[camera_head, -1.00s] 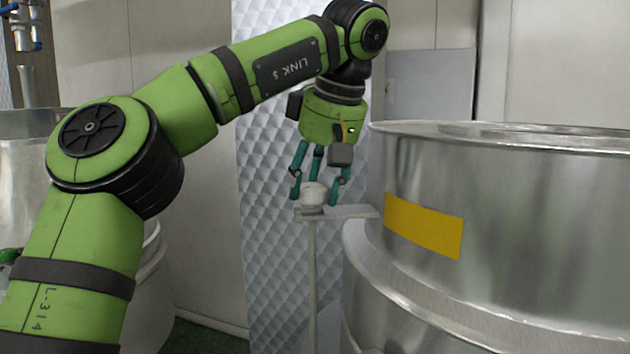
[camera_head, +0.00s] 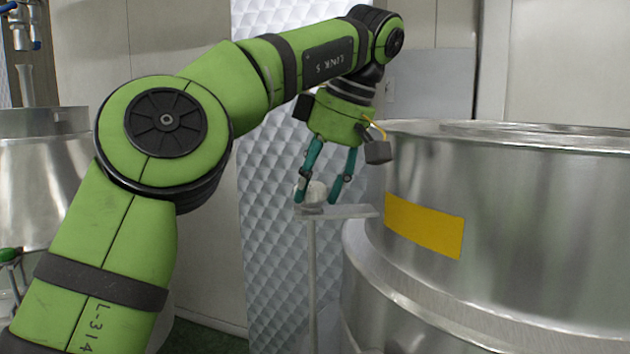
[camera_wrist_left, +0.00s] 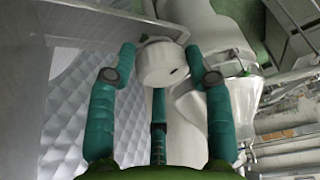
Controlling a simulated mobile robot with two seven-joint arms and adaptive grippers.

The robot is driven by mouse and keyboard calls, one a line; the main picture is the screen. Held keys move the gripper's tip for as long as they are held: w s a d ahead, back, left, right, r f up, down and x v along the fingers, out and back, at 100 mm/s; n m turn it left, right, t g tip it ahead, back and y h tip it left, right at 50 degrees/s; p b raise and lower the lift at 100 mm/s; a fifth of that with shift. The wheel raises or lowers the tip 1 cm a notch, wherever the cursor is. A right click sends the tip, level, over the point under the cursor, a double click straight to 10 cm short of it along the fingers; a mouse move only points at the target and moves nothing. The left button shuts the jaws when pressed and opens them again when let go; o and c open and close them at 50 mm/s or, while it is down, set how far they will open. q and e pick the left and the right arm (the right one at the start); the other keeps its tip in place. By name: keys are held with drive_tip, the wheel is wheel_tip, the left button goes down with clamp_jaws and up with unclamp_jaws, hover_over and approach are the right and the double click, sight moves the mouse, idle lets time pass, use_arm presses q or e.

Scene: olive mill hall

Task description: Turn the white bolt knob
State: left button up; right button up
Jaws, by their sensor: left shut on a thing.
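The white bolt knob (camera_head: 313,193) sits on top of a grey stand with a flat plate (camera_head: 345,211), left of the large steel tank. My left gripper (camera_head: 318,197) comes down over the knob with its teal fingers around it, shut on it. The gripper is tilted, its wrist up and to the right of the knob. In the left wrist view the knob (camera_wrist_left: 161,63) is a pale round body with a small dark hole, between the fingertips. A third finger lies below it in that view. My right gripper is not in view.
A large steel tank (camera_head: 520,230) with a yellow label (camera_head: 424,226) stands close to the right of the stand. A quilted metal panel (camera_head: 271,270) is behind the stand. Another steel vessel (camera_head: 40,180) is at the left, partly hidden by my arm.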

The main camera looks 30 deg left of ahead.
use_arm(q)
drive_tip(key=shift+d+f, duration=0.1)
drive_tip(key=shift+f, duration=0.2)
drive_tip(key=o, duration=1.1)
drive_tip(key=shift+w, duration=0.15)
drive_tip(key=shift+r, duration=0.1)
drive_tip(key=shift+r, duration=0.1)
drive_tip(key=shift+m, duration=0.3)
